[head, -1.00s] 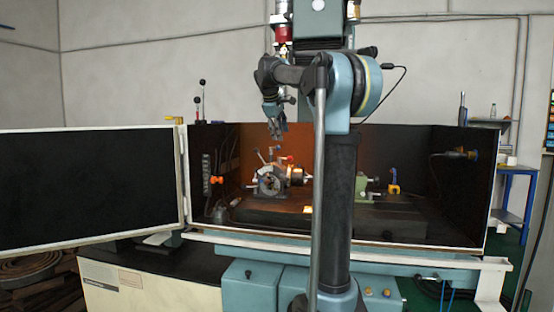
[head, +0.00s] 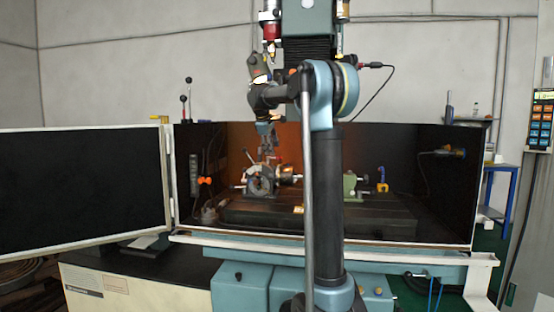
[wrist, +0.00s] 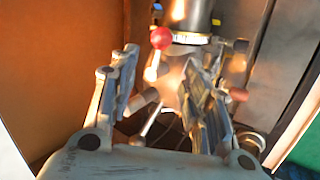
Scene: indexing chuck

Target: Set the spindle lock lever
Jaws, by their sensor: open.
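The indexing chuck (head: 262,184), a grey round-faced unit, stands inside the dark enclosure, left of centre in the head view. A short lever (head: 249,157) sticks up at its upper left. In the wrist view a lever with a red ball knob (wrist: 161,38) stands just beyond my fingertips, and a thin bare silver lever (wrist: 150,123) lies between the fingers. I cannot tell which is the spindle lock lever. My gripper (wrist: 166,82) is open, its fingers to either side of these parts. In the head view it points down (head: 268,150) just above the chuck. Contact cannot be told.
A silver cylinder (wrist: 191,16) is close beyond the fingers. A green block (head: 350,187) and a yellow-and-blue clamp (head: 383,181) stand to the right on the machine bed (head: 380,220). The enclosure's door (head: 80,185) is open to the left. A hose with an orange fitting (head: 205,181) is near the left wall.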

